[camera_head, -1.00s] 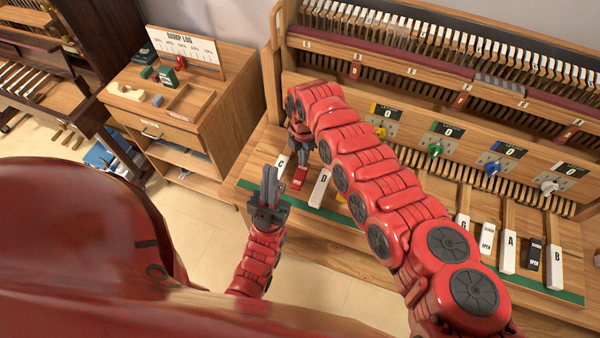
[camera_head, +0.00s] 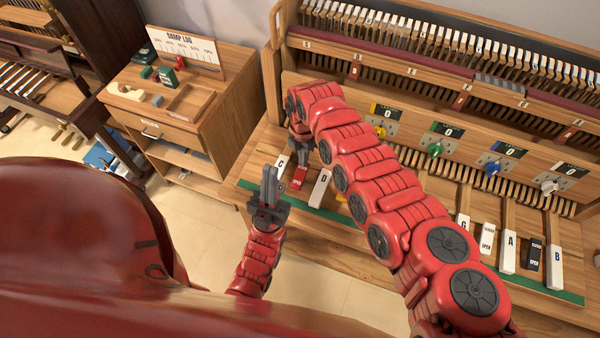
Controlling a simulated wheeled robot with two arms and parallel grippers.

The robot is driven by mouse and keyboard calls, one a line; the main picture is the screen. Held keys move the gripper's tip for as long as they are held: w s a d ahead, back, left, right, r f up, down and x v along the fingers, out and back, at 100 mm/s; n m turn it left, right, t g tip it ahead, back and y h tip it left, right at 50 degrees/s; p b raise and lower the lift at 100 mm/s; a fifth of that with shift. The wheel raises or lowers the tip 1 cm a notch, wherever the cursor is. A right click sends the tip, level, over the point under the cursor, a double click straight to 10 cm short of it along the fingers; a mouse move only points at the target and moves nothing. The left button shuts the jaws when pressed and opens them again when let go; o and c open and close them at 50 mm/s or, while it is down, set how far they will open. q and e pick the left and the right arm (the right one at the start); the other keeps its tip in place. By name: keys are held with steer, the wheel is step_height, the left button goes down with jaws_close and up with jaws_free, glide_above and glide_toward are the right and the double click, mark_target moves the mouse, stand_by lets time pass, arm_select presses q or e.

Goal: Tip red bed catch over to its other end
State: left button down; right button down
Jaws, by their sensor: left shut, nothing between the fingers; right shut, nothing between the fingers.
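The red bed catch (camera_head: 299,184) is a small red piece between the white C key (camera_head: 281,163) and the white D key (camera_head: 321,186). Its near end, with a small white label, shows; its far part is hidden by my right gripper. My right gripper (camera_head: 302,166) is shut, pointing down over the far part of the catch. I cannot tell whether it touches it. My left gripper (camera_head: 270,174) is shut and empty, pointing up in front of the keybed's front edge, left of the catch.
My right arm hides the middle keys. White G (camera_head: 463,225), A (camera_head: 509,253) and B (camera_head: 555,267) keys show at right, with other catches (camera_head: 534,254) among them. A green strip (camera_head: 335,217) runs along the front. A wooden cabinet (camera_head: 180,130) stands at left.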

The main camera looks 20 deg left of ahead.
steer(key=shift+f+b, duration=1.15)
steer(key=shift+b, duration=0.05)
stand_by(0.6)
steer(key=shift+r, duration=0.2)
steer(key=shift+r+p, duration=1.1)
steer(key=shift+r, duration=0.3)
steer(key=shift+r+p, duration=1.05)
steer(key=shift+r, duration=0.95)
